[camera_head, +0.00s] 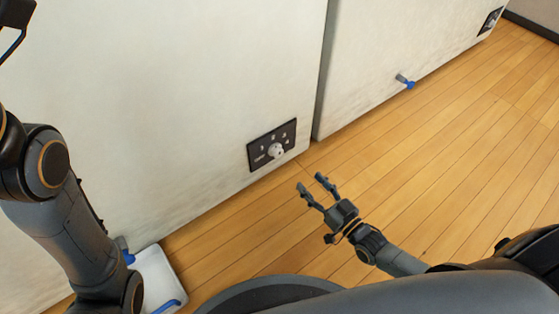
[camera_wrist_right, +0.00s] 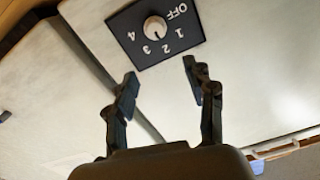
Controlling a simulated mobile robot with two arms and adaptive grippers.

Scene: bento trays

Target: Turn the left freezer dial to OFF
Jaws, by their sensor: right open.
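The left freezer (camera_head: 180,90) is a large white chest with a black dial panel (camera_head: 290,130) low near its right corner. A white round dial (camera_head: 276,150) sits on the panel. In the right wrist view the dial (camera_wrist_right: 155,27) appears upside down, ringed by OFF, 1, 2, 3 and 4; which mark it points to is hard to tell. My right gripper (camera_head: 311,183) is open and empty, below and right of the panel, apart from the dial. In the wrist view its fingers (camera_wrist_right: 160,78) spread below the dial. My left arm shows at left; its gripper is not clearly seen.
A second white freezer (camera_head: 390,40) stands to the right across a narrow gap, with a blue drain-like fitting (camera_head: 405,82) and its own dark panel (camera_head: 490,20). A white object with blue parts (camera_head: 160,275) lies at lower left. The wooden floor (camera_head: 450,160) is clear.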

